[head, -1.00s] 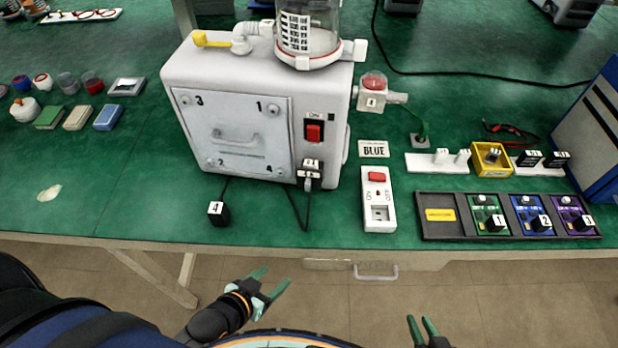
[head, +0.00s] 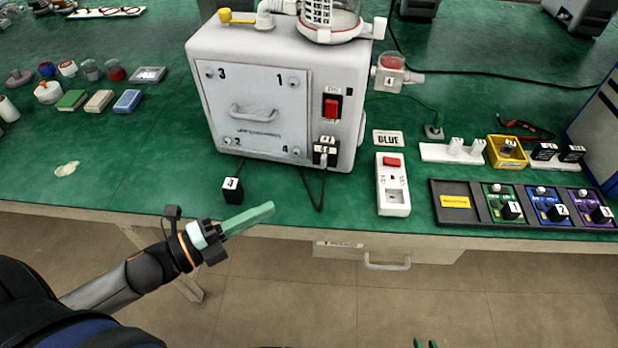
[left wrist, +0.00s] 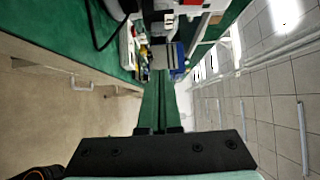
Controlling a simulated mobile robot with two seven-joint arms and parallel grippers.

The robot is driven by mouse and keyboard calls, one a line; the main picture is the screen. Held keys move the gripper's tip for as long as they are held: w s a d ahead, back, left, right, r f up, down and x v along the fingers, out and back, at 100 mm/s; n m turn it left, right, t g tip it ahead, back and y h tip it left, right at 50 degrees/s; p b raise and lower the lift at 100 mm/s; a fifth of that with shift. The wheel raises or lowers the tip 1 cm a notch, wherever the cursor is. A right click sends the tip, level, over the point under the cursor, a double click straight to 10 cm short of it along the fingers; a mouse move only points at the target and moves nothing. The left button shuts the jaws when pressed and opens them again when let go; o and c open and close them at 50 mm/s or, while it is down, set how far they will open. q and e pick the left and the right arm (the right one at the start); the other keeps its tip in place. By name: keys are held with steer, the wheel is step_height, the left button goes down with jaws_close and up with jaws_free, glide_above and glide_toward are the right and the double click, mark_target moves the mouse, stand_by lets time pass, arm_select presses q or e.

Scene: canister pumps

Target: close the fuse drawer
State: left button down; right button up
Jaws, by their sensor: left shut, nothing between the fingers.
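The drawer (head: 340,247) sits under the table's front edge, with a small label and a pale bar handle (head: 387,263). I cannot tell how far its front stands out. The handle also shows in the left wrist view (left wrist: 81,84), at the left. My left gripper (head: 270,208) is shut and empty, its green fingers together, pointing right near the table's front edge. It is left of the drawer and apart from the handle. Its fingers also show in the left wrist view (left wrist: 160,76).
A white pump machine (head: 200,60) stands on the green table (head: 110,185). A black plug block (head: 232,190) lies near the front edge. A white switch strip (head: 393,185) and a dark fuse tray (head: 455,217) lie above the drawer. The floor before the table is clear.

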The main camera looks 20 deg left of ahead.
mark_target(326, 149)
arm_select(q)
steer(key=w+a+x, duration=0.1)
steer(key=a+x, duration=0.1)
steer(key=x, duration=1)
steer(key=shift+w+p, duration=0.45)
steer(key=shift+w, duration=0.15)
arm_select(e)
steer(key=shift+r, duration=0.5)
